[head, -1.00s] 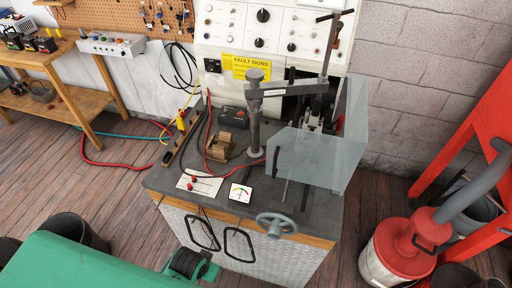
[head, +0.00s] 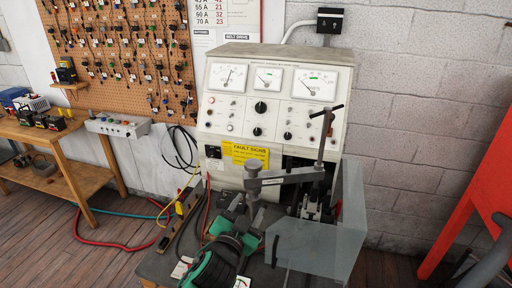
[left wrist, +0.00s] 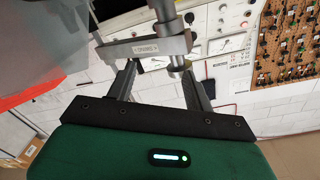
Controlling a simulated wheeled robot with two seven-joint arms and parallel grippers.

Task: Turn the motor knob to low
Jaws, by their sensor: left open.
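The test bench's white control panel (head: 222,105) stands upright at the back in the head view. It carries a larger black knob (head: 261,107) below the middle gauge, a black knob (head: 258,131) under that one, and another (head: 287,135) to the right. Their labels are too small to read, so I cannot tell which is the motor knob. My left gripper (head: 245,208) is open, low in front of the panel and apart from the knobs. In the left wrist view its two fingers (left wrist: 160,70) are spread, with the metal clamp arm (left wrist: 148,48) and post beyond them.
The grey clamp arm (head: 290,178) and its post stand close to my left gripper. A clear guard (head: 310,245) is at the bench's right. A yellow sign (head: 245,153) is on the panel's lower part. Cables and a wooden side table (head: 62,150) are at left.

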